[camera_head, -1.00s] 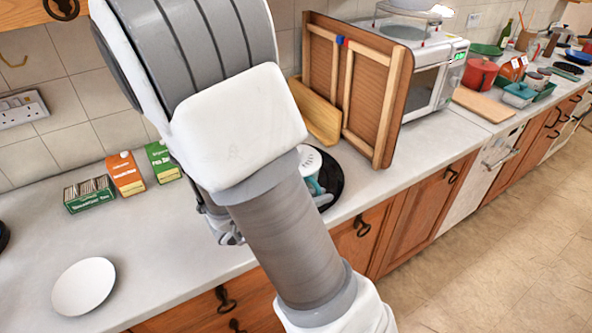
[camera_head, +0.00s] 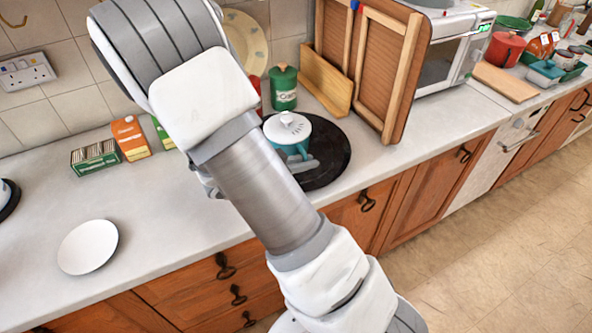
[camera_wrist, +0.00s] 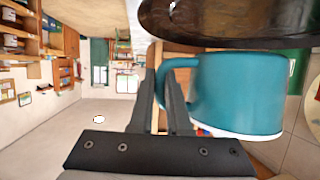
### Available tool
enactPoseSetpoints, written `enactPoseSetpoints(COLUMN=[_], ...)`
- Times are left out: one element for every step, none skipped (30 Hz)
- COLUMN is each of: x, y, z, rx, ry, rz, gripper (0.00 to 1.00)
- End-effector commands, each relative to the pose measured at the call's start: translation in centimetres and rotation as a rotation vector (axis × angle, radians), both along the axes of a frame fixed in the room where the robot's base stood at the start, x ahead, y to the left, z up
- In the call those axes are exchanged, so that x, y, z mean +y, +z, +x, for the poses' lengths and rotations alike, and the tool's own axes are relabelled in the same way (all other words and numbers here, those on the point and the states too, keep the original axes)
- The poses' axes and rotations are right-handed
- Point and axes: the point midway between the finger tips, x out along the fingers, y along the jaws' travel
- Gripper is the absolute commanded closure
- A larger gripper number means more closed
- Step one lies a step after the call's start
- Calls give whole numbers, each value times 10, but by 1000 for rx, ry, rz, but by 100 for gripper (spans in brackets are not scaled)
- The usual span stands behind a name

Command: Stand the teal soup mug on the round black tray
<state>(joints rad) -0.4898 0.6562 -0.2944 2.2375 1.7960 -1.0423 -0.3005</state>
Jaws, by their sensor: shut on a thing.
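The teal soup mug (camera_head: 293,149) with a white vented lid (camera_head: 287,126) is upright over the left part of the round black tray (camera_head: 331,166). In the wrist view, the picture is upside down. There the mug (camera_wrist: 240,92) fills the right side, with its base close against the tray (camera_wrist: 230,28). I cannot tell whether it touches. My gripper (camera_wrist: 163,80) is shut on the mug's handle. In the head view, my arm hides part of the counter left of the tray.
A green canister (camera_head: 283,88) stands behind the tray. A wooden framed panel (camera_head: 385,60) leans close on its right. Cartons (camera_head: 131,138), a tea box (camera_head: 95,158) and a white plate (camera_head: 88,247) are on the left. The counter's front edge is close to the tray.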

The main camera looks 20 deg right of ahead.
Motion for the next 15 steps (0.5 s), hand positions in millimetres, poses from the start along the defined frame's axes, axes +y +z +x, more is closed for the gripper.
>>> enactPoseSetpoints(x=[2, 4, 5, 6, 7, 8, 9, 9, 10, 10, 10, 10, 10, 10, 10], y=[-5, -8, -11, -13, -15, -16, -17, -18, -19, -21, -23, -26, -30, -34, -40], z=[9, 13, 19, 22, 25, 28, 30, 31, 32, 33, 33, 33, 33, 33, 32], rx=[-3, -4, -3, -3, -3, -4, -4, -4, -4, -4, -3, -2, -1, 0, 0], ry=[-2, -2, -1, -1, -1, -2, -2, -2, -2, -2, -2, -2, -1, -1, -2], rz=[-2, -2, -2, -2, -2, -1, -1, -1, -1, -1, -1, -2, -2, -2, -3], gripper=[100, 100, 100, 100, 100, 100, 100, 100, 100, 100, 100, 100, 100, 100, 100])
